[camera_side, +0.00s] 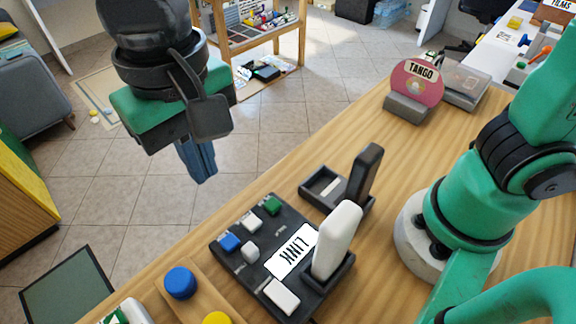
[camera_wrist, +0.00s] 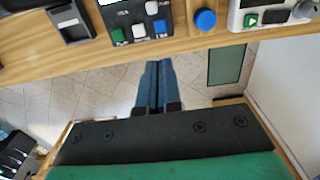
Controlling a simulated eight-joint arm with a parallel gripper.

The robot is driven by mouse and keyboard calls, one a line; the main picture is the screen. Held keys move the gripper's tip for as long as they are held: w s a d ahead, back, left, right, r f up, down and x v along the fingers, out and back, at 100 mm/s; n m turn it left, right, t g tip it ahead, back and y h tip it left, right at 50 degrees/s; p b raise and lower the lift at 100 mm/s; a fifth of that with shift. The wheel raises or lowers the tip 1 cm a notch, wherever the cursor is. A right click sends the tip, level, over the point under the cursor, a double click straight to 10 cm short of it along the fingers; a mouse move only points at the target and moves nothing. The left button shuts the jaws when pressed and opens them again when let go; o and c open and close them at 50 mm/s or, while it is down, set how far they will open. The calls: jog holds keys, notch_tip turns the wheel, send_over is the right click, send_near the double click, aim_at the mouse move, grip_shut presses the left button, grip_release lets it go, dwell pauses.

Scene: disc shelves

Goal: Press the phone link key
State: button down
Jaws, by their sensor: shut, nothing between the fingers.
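A dark phone panel (camera_side: 239,262) lies on the wooden desk with a white label reading LINK (camera_side: 291,251). It carries a blue key (camera_side: 229,241), a green key (camera_side: 272,204), two small white keys (camera_side: 250,250) and a larger white key (camera_side: 282,296). A white handset (camera_side: 336,240) stands in its cradle. The panel also shows at the top of the wrist view (camera_wrist: 136,14), partly cut off. My gripper (camera_side: 205,178) is shut and empty, pointing down beyond the desk's edge. In the wrist view its blue fingertips (camera_wrist: 154,64) are just short of the desk edge, apart from the keys.
A black handset (camera_side: 365,173) stands by a dark tray (camera_side: 325,186) behind the panel. A blue round button (camera_side: 180,282) and a yellow one (camera_side: 216,318) sit in front. A pink TANGO sign (camera_side: 416,82) stands farther back. Open tiled floor lies beyond the desk.

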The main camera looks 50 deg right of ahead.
aim_at(229, 241)
notch_tip(229, 241, down, 14)
dwell(0.8)
jog(key=shift+f, duration=0.1)
jog(key=shift+f, duration=0.9)
jog(key=shift+r, duration=0.1)
notch_tip(229, 241, up, 14)
jog(key=shift+r, duration=0.15)
dwell(0.6)
jog(key=w+d+f+t, duration=0.1)
jog(key=w+d+t, duration=0.1)
jog(key=d, duration=0.9)
jog(key=w+d+f+t, duration=0.1)
jog(key=d+t, duration=0.4)
jog(key=d, duration=0.6)
jog(key=shift+w+f, duration=0.35)
jog(key=shift+w, duration=0.05)
